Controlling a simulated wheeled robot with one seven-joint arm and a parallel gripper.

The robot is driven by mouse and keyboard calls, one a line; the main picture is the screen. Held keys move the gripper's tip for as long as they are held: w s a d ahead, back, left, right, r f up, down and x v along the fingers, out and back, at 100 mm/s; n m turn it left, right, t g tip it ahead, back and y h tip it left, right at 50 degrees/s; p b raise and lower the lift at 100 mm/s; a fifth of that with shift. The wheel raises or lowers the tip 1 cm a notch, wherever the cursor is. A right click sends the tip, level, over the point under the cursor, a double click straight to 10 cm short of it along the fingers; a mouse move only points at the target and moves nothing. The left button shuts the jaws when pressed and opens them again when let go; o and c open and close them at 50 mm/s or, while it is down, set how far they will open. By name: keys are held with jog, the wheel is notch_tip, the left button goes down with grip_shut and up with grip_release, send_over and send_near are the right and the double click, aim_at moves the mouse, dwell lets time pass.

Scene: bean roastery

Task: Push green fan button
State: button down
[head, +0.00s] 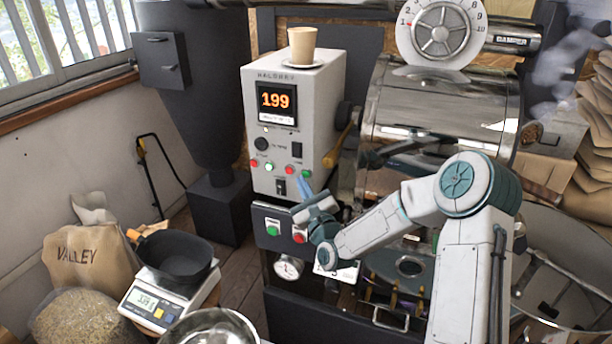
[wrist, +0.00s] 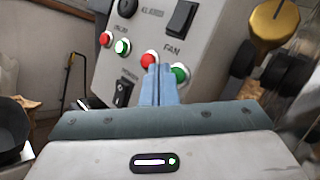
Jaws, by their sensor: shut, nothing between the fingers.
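The control box (head: 327,112) has two red and green button pairs low on its front. The green fan button (wrist: 181,75) is the right one of the pair under the FAN label, beside the red fan button (wrist: 149,59). It also shows in the head view as the small green fan button (head: 307,174). My gripper (wrist: 158,72) is shut and empty. I cannot tell whether the tips touch the panel.
Another green button (wrist: 122,46) and red button (wrist: 106,39) sit to the left, above a black rocker switch (wrist: 123,93). A lower panel has a larger green button (head: 272,231) and red button (head: 299,237). A cup (head: 302,45) stands on the box. A roaster drum (head: 440,110) is at right.

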jog(key=shift+w, duration=0.1)
dwell(0.6)
jog(key=shift+w+d, duration=0.15)
jog(key=shift+w, duration=0.2)
jog(key=shift+w+d+b, duration=0.15)
jog(key=shift+w+b, duration=0.25)
jog(key=shift+b, duration=0.05)
dwell(0.5)
jog(key=shift+s, duration=0.1)
jog(key=shift+s+a, duration=0.25)
jog(key=shift+s, duration=0.45)
jog(key=shift+s, duration=0.1)
jog(key=s, duration=0.1)
jog(key=s+a, duration=0.1)
jog(key=s, duration=0.1)
jog(key=s+b, duration=0.1)
jog(key=shift+s+a, duration=0.25)
jog(key=shift+a, duration=0.15)
dwell(0.5)
